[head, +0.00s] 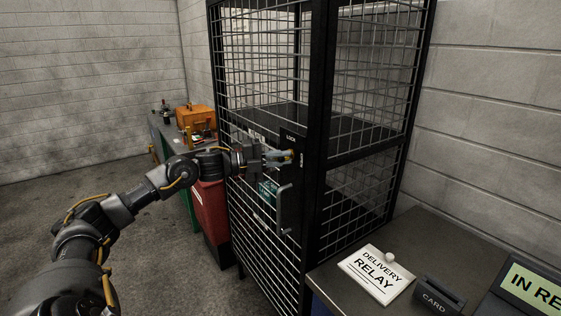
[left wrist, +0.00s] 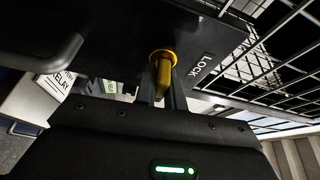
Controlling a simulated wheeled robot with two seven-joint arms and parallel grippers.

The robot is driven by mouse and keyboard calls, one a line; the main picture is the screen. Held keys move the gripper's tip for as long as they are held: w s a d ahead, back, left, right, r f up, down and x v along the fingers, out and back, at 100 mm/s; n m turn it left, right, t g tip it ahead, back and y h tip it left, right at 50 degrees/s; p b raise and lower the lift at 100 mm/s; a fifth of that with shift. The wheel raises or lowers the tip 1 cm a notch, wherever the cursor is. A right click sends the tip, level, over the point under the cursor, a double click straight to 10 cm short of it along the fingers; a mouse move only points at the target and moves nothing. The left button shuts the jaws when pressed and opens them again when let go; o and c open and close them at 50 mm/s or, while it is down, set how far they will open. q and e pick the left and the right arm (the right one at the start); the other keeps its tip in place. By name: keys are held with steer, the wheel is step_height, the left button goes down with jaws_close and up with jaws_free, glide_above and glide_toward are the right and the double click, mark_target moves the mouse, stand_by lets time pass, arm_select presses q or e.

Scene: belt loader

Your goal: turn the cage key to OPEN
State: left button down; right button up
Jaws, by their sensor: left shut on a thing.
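The cage key (left wrist: 164,68) is brass-yellow and sits in a round yellow collar on the dark lock plate (head: 290,147) of the cage door. The word LOCK is printed beside it in the left wrist view. A second label on the plate in the head view is too small to read. My left gripper (left wrist: 163,92) is shut on the key, one finger on each side of it. In the head view my left gripper (head: 277,158) reaches the plate from the left and hides most of the key. My right gripper is in neither view.
The black mesh cage (head: 321,110) stands ahead, with a door handle (head: 285,208) below the lock plate. A table (head: 446,248) at right holds a DELIVERY RELAY sign (head: 377,273) and a CARD holder (head: 438,296). A red bin (head: 212,212) stands left of the cage. Floor at left is clear.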

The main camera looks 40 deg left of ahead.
arm_select(q)
steer(key=shift+m, duration=0.5)
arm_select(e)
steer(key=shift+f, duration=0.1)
arm_select(q)
steer(key=c, duration=1.5)
jaws_free()
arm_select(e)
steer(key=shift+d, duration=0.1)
